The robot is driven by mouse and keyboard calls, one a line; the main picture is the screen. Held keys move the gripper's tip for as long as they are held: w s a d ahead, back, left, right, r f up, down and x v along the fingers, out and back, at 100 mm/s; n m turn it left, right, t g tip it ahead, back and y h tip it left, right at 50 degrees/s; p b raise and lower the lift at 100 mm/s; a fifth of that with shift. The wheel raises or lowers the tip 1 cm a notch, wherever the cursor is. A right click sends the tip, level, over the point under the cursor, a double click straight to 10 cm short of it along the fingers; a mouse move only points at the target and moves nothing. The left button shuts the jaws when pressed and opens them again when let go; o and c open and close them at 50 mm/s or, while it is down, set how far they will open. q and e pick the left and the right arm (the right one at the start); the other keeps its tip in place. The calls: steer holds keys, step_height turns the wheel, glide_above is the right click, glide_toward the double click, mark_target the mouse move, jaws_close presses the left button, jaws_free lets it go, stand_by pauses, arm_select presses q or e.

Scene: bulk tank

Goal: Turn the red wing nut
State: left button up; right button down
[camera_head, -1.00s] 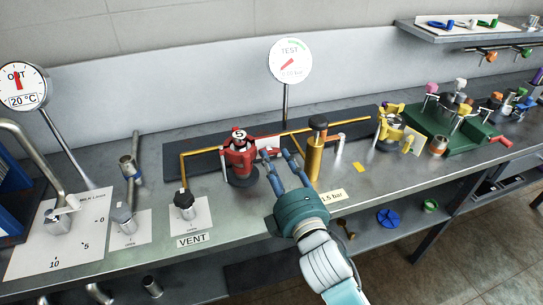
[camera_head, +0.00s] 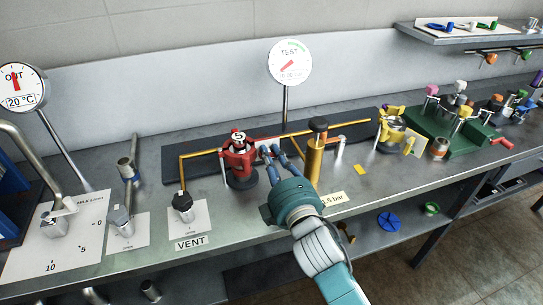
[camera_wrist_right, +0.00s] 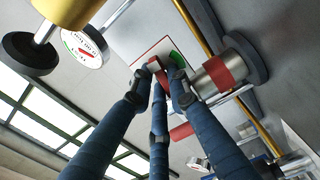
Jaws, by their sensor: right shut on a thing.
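The red clamp (camera_head: 239,160), with a dial marked 5 on top, stands on the bench left of my right gripper (camera_head: 268,152). My right gripper's blue fingers reach in from the front, right beside the clamp. In the right wrist view its fingertips (camera_wrist_right: 162,72) are drawn together on a small red piece (camera_wrist_right: 163,80), which looks like the red wing nut. The fingers hide most of it. A red-banded metal cylinder (camera_wrist_right: 222,72) shows right of the fingertips. My left gripper is not in view.
A brass post (camera_head: 314,158) with a dark knob stands close right of my fingers. The TEST gauge (camera_head: 290,62) rises behind. A yellow clamp (camera_head: 392,125) and green tray (camera_head: 440,140) stand to the right.

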steer(key=m+p, duration=0.2)
steer(key=m, duration=0.2)
steer(key=m+p, duration=0.2)
steer(key=m, duration=0.2)
steer(key=shift+d, duration=0.1)
steer(key=m+p, duration=0.2)
steer(key=m, duration=0.3)
steer(key=shift+d+f+m, duration=0.1)
steer(key=shift+m, duration=0.2)
steer(key=shift+w+f+m+p, duration=0.1)
steer(key=shift+f+m+p, duration=0.05)
steer(key=shift+m+p, duration=0.7)
steer(key=shift+m, duration=0.35)
steer(key=c, duration=1.7)
jaws_free()
steer(key=shift+o, duration=0.2)
